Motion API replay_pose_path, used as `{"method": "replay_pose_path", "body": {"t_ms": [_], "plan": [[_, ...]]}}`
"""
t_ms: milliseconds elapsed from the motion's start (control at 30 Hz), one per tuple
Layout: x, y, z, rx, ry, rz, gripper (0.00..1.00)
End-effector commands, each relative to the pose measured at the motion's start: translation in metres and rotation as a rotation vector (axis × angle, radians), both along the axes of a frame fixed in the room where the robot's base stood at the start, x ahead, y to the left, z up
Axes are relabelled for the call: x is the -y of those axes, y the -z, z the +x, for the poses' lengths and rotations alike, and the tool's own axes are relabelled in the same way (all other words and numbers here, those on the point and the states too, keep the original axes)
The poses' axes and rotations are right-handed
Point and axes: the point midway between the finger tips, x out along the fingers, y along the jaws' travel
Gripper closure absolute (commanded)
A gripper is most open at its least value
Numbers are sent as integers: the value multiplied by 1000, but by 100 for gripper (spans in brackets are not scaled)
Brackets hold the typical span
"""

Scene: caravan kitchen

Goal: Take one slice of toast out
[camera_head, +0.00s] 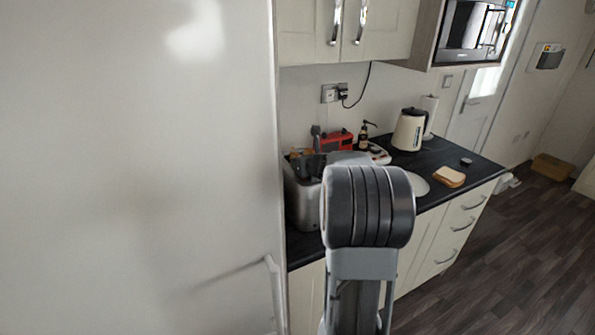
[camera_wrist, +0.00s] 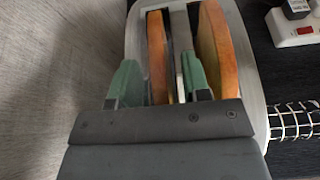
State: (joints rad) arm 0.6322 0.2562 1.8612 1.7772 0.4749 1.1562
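A silver toaster (camera_head: 303,205) stands on the dark counter, partly hidden behind my arm. In the wrist view its rim (camera_wrist: 252,72) surrounds two browned toast slices standing upright in the slots, a left slice (camera_wrist: 157,45) and a right slice (camera_wrist: 217,48). My gripper (camera_wrist: 160,85) is over the toaster, its green-padded fingers apart. The left finger is left of the left slice, and the right finger is right of it, overlapping the near part of the right slice. A gap shows between the left slice and the right finger. In the head view the fingers are largely hidden.
A bread slice (camera_head: 449,177) lies on the counter to the right, near a white plate (camera_head: 418,186). A cream kettle (camera_head: 409,130), a soap bottle (camera_head: 363,134) and a red item (camera_head: 337,141) stand behind. A wire rack (camera_wrist: 292,120) is right of the toaster. A tall pale panel (camera_head: 140,170) fills the left.

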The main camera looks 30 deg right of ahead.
Motion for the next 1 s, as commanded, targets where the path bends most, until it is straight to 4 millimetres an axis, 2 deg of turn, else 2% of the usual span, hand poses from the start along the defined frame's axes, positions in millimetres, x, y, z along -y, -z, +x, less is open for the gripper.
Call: {"method": "replay_pose_path", "body": {"t_ms": [67,433,800,1000], "plan": [[0,0,0,0,0,0,64],[0,0,0,0,-1,0,99],[0,-1,0,0,-1,0,100],[0,-16,0,1,-1,-1,100]]}}
